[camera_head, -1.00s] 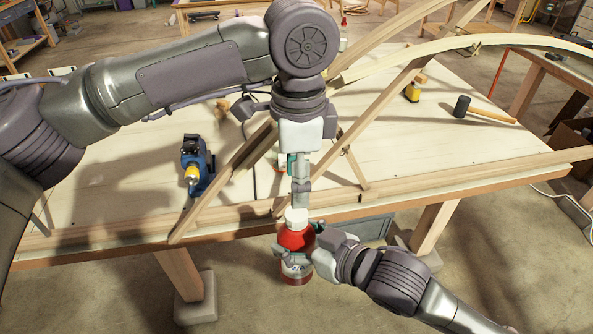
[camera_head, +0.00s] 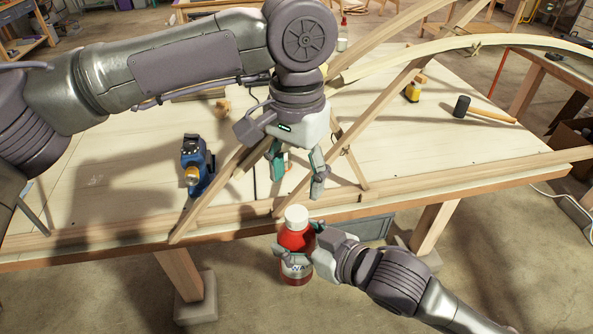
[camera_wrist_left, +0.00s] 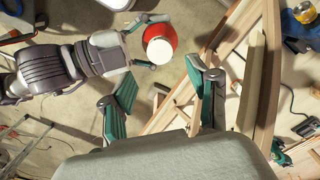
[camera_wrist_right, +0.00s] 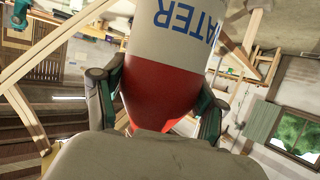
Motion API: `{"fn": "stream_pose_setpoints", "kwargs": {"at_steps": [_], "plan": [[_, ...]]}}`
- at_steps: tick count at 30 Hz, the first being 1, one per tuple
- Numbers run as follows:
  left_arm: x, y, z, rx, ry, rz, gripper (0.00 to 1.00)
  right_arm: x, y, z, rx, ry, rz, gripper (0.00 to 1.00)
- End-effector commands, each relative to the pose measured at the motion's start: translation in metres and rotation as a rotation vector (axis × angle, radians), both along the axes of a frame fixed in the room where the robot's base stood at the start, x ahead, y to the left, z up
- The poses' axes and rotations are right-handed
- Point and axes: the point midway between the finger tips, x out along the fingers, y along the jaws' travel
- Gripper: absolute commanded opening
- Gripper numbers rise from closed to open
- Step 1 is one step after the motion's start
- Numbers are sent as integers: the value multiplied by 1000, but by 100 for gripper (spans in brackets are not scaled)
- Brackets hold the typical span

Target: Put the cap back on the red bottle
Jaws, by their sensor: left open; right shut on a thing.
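The red bottle (camera_head: 297,240) has a white band lettered "WATER" in the right wrist view (camera_wrist_right: 180,40). It hangs upright in front of the table's near edge. My right gripper (camera_head: 298,255) is shut around its body. The white cap (camera_head: 296,216) sits on top of the bottle; from above it also shows in the left wrist view (camera_wrist_left: 159,50). I cannot tell whether it is screwed tight. My left gripper (camera_head: 298,186) is open and empty, a little above the cap and apart from it.
The wooden table (camera_head: 110,190) carries bent laths (camera_head: 510,42) and slanted wooden strips. A blue power tool (camera_head: 195,168) stands left of my left gripper. The air around the red bottle is free.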

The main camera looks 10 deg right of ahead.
Motion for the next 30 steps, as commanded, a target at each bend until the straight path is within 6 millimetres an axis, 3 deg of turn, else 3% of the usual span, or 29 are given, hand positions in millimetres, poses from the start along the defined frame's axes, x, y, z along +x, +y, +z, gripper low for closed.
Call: {"fn": "stream_pose_setpoints", "kwargs": {"at_steps": [15, 28, 30], "plan": [[0, 0, -68, 1, 2, -1, 60, 0, 0, 1, 1, -2, 0, 0], [0, 0, -78, 0, 0, -2, 60, 0, 0, 1, 1, -2, 0, 0], [0, 0, -78, 1, 1, -2, 50, 0, 0, 1, 1, -2, 0, 0]]}}
